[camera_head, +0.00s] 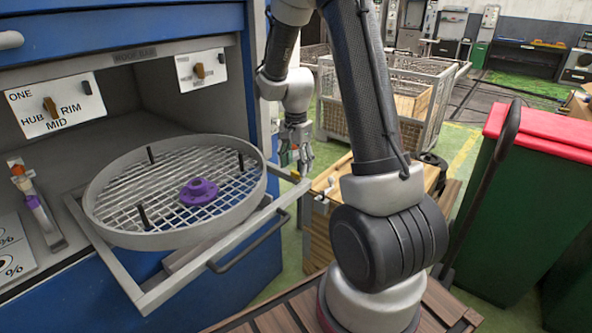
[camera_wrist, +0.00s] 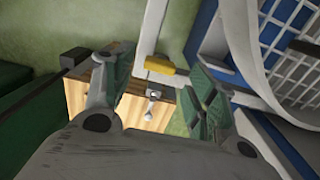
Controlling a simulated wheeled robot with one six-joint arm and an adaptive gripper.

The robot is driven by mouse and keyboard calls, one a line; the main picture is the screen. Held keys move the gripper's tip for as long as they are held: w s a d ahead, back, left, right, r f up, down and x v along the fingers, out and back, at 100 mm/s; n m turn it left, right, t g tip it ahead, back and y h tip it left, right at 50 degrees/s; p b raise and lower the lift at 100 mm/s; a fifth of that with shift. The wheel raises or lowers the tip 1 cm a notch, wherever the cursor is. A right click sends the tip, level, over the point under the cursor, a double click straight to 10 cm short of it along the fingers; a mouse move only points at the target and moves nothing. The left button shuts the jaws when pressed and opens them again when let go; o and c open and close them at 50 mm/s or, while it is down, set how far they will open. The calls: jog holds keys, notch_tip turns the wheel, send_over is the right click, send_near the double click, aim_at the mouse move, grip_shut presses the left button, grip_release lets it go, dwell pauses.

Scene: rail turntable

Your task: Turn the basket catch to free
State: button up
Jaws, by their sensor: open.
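The round grey basket (camera_head: 97,215) with a mesh floor sits on a pulled-out metal frame (camera_head: 160,292) in front of the blue machine. A small yellow piece on the frame's right corner, which looks like the catch (camera_head: 295,176), lies just below my gripper (camera_head: 297,165). In the wrist view the yellow catch (camera_wrist: 160,65) shows on a pale bar, beyond and between the fingertips and apart from them. My gripper (camera_wrist: 158,82) is open and empty. I see no marking for the catch's free position.
A purple hub (camera_head: 198,192) and black pegs stand in the basket. A black handle (camera_head: 249,243) runs along the frame's front. Panels with brown knobs (camera_head: 50,106) are on the machine. A wooden box (camera_head: 325,190) stands below my gripper; a green bin (camera_head: 520,190) is right.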

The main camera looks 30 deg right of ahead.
aim_at(296, 177)
jog(key=shift+f, duration=1.25)
jog(key=shift+c, duration=0.2)
jog(key=c, duration=1)
